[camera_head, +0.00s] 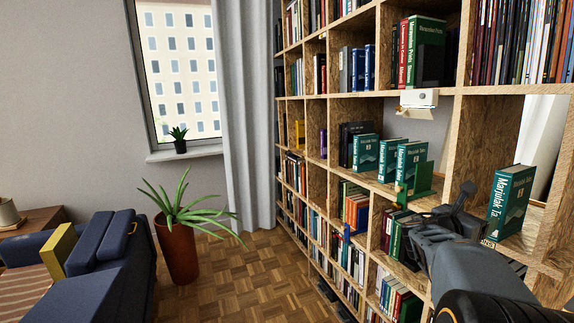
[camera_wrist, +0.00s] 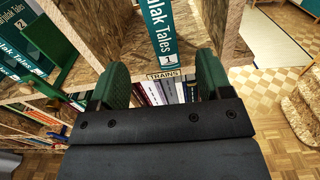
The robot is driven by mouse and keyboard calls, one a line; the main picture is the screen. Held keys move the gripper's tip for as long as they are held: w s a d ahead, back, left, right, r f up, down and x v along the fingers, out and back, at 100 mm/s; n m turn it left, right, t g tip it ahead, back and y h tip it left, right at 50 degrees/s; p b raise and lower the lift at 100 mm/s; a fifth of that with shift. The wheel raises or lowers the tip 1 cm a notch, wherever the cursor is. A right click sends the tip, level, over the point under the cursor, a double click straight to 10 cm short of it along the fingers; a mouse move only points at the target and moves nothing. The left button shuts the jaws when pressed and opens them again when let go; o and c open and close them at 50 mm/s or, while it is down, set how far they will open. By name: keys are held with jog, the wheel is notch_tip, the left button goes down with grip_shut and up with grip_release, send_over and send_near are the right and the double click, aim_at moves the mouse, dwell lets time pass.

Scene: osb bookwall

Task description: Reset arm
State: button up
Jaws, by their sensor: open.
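My gripper (camera_wrist: 162,65) is open in the wrist view, with its two green fingers apart and nothing between them. Beyond the fingers, a teal book marked 1 (camera_wrist: 160,28) stands on a shelf above a "TRAINS" label (camera_wrist: 163,75). The fingers appear apart from the book. In the head view, my arm reaches from the lower right toward the shelves, and its fingertips are hard to make out. The teal book also shows upright to its right (camera_head: 508,205). Several matching teal books (camera_head: 388,160) stand on the shelf to the left, near a green bookend (camera_head: 419,182).
A tall wooden bookcase (camera_head: 456,135) full of books fills the right side, close to my arm. A blue sofa (camera_head: 110,265), a potted plant (camera_head: 176,250) and a curtained window (camera_head: 180,60) are left. The parquet floor (camera_head: 240,285) between is clear.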

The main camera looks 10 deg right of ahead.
jog(key=s+a+f+m+g+y, duration=0.2)
jog(key=s+a+f+m+y, duration=0.15)
jog(key=f+m, duration=0.35)
jog(key=s+a+f+m+g+y, duration=0.2)
jog(key=s+a+f+m+y, duration=0.15)
jog(key=a+f+m, duration=0.35)
jog(key=s+a+m+t+y, duration=0.1)
jog(key=a+m+y, duration=0.2)
jog(key=a, duration=0.9)
jog(key=s+a+f+m+t+y, duration=0.1)
jog(key=s+a+m+t+y, duration=0.1)
jog(key=a+m+y, duration=0.2)
jog(key=a+y, duration=0.3)
jog(key=a, duration=0.5)
jog(key=shift+f+m, duration=0.3)
jog(key=shift+s, duration=0.1)
jog(key=shift+c, duration=0.2)
